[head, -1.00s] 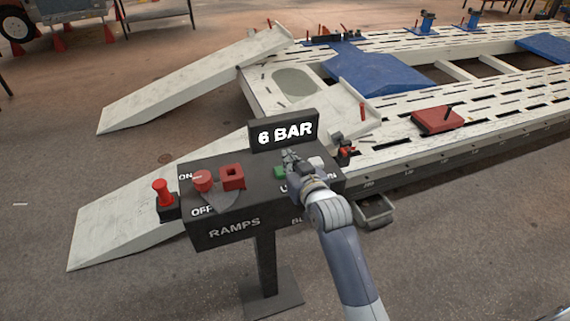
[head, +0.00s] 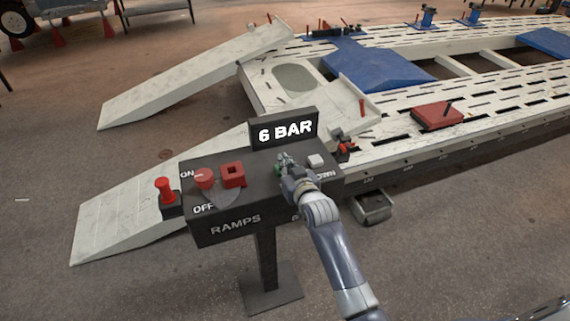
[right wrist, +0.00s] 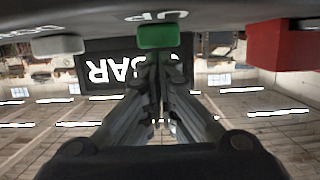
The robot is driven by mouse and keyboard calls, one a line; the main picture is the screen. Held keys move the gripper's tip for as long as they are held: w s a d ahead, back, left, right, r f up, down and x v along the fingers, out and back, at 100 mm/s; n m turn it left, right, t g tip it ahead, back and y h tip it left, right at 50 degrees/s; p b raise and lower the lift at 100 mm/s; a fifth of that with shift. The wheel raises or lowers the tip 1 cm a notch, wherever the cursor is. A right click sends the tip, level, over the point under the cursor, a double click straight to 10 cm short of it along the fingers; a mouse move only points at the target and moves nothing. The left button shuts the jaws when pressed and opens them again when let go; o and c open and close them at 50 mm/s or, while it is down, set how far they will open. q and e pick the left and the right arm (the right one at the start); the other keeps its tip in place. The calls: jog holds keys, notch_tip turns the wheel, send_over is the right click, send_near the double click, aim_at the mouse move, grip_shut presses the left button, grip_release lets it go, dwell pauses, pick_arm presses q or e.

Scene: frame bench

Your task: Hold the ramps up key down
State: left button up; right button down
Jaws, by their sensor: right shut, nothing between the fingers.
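The dark control console (head: 265,216) stands on a post and is marked RAMPS. Its green key (head: 278,169) is mostly behind my right gripper (head: 285,159). In the right wrist view the green key (right wrist: 160,37) shows near the label UP, and my shut, empty right fingertips (right wrist: 159,60) overlap its edge. They are at the key; how deep it is pressed I cannot tell. The white key (head: 316,161) is just to the right. The near ramp (head: 125,220) and far ramp (head: 190,78) slope down to the left. My left gripper is out of view.
The console also has a red round knob (head: 204,178) between ON and OFF, a red square guard (head: 233,174) and a red plunger (head: 166,190) at its left. A sign (head: 284,130) behind reads 6 BAR. The slotted frame bench (head: 480,105) fills the right background.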

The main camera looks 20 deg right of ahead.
notch_tip(320, 180, down, 2)
jog(key=shift+b, duration=0.5)
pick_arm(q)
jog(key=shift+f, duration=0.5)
pick_arm(e)
jog(key=shift+s+f, duration=0.15)
jog(key=shift+f, duration=0.1)
jog(key=shift+a+f, duration=0.1)
jog(key=shift+f, duration=0.1)
jog(key=shift+r+p, duration=0.6)
jog(key=shift+r, duration=0.05)
jog(key=r+p, duration=0.2)
jog(key=r, duration=0.1)
jog(key=r+p, duration=0.1)
jog(key=shift+w+r, duration=0.25)
jog(key=shift+s+f+b, duration=0.3)
jog(key=shift+s+b, duration=0.25)
jog(key=shift+s, duration=0.3)
pick_arm(q)
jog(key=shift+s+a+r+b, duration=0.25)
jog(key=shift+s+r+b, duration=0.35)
jog(key=shift+b, duration=0.35)
pick_arm(e)
jog(key=v, duration=0.8)
jog(key=shift+s+r, duration=0.15)
jog(key=shift+r, duration=0.2)
